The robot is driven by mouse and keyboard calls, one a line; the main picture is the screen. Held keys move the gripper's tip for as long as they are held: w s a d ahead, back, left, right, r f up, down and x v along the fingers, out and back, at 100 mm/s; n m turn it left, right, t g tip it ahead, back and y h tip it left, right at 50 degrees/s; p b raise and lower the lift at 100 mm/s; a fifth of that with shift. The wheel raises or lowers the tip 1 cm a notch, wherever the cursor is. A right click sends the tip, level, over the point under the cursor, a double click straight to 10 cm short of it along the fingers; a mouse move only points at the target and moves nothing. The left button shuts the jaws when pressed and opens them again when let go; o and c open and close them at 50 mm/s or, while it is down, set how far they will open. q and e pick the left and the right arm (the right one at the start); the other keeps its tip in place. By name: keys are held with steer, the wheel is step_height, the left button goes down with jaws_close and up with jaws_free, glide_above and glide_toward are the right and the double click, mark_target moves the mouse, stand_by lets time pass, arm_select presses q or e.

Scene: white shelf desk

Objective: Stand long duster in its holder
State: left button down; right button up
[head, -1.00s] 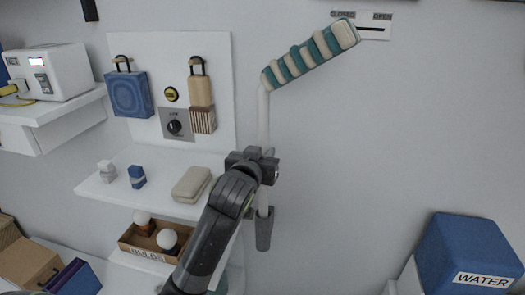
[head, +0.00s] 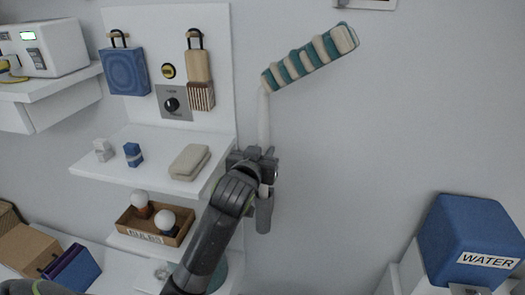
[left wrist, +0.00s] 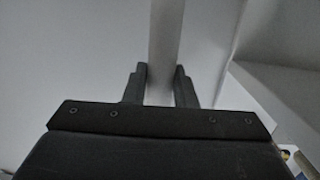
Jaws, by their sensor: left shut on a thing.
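The long duster (head: 310,57) has a teal and cream striped head, tilted up to the right, on a thin white pole. My left gripper (head: 264,167) is shut on the pole below the head. In the left wrist view the pole (left wrist: 166,40) runs between the two dark fingers. The holder (head: 264,215) is a dark grey tube at the wall, directly below the gripper. A short piece of pole shows between the gripper and the holder's mouth. The pole's lower end is hidden, and I cannot tell how deep it sits. My right gripper is not in view.
A white shelf (head: 105,168) with a beige case (head: 189,162) and small blocks stands just left of the arm. A wooden box with bulbs (head: 130,222) sits below it. A blue WATER box (head: 470,235) is at lower right.

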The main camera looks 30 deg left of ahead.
arm_select(q)
steer(key=shift+f, duration=0.1)
steer(key=c, duration=1.1)
jaws_free()
steer(key=shift+s, duration=0.1)
steer(key=p+v, duration=0.9)
steer(key=v, duration=0.8)
steer(key=shift+s, duration=0.15)
